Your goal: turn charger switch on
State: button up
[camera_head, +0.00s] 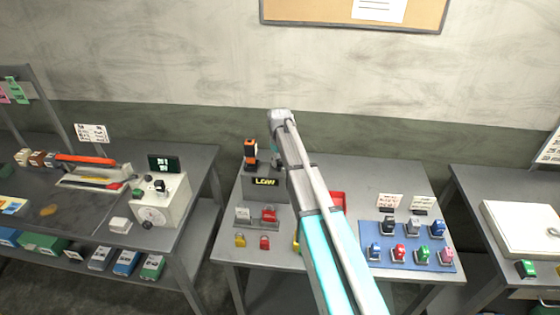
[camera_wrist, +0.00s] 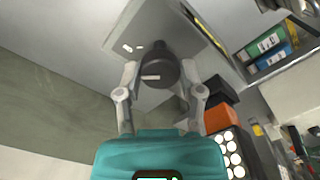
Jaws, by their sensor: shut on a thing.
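In the wrist view, a round black knob-like switch (camera_wrist: 158,68) with a pale mark on its face stands out from a grey panel (camera_wrist: 118,36). My gripper (camera_wrist: 160,76) has one finger on each side of the knob and is shut on it. In the head view, my arm reaches over the middle table to a grey box with a "LEAN" sign (camera_head: 265,182). The knob and my fingertips cannot be made out in the head view.
The middle table (camera_head: 375,175) also holds red and yellow padlocks (camera_head: 265,242) and a blue mat (camera_head: 433,266) with several coloured items. A left bench carries a white box with a dial (camera_head: 165,205). A right table carries a white case (camera_head: 520,225).

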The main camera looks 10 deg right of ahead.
jog(key=shift+s, duration=0.15)
jog(key=o, duration=1.2)
